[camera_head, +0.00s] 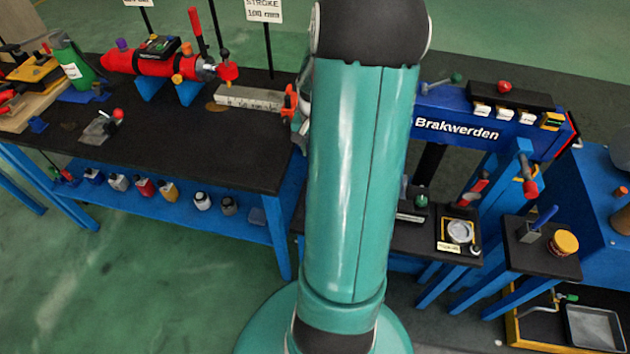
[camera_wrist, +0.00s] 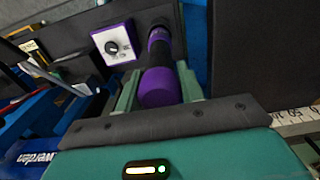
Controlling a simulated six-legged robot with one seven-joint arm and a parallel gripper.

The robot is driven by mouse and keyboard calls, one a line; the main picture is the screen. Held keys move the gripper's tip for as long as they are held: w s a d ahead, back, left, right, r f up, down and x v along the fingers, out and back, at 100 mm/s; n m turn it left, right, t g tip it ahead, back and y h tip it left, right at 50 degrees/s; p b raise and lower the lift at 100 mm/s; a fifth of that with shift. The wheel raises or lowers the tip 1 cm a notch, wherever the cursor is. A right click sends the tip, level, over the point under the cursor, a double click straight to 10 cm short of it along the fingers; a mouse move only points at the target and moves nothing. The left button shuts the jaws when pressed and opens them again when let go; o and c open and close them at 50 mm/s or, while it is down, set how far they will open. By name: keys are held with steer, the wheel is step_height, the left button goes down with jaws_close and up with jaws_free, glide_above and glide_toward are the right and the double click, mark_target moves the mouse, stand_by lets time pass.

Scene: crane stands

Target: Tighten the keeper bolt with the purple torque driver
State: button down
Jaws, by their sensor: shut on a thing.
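The purple torque driver (camera_wrist: 160,88) shows in the wrist view, with a thick purple end towards me, a black grip and a purple band farther away. My gripper (camera_wrist: 159,80) is shut on it, one teal finger at each side. The far end of the driver lies against a dark area, and I cannot tell whether it touches anything there. In the head view my teal arm fills the middle and hides my gripper and the driver. I cannot make out the keeper bolt in either view.
A white panel with a black knob (camera_wrist: 112,47) is just left of the driver. In the head view, a black-topped bench (camera_head: 180,155) with a red cylinder (camera_head: 150,66) stands left. A blue "Brakwerden" beam (camera_head: 455,128) and small black tables (camera_head: 540,258) stand right. Green floor is clear front left.

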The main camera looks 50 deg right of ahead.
steer(key=shift+r, duration=3.6)
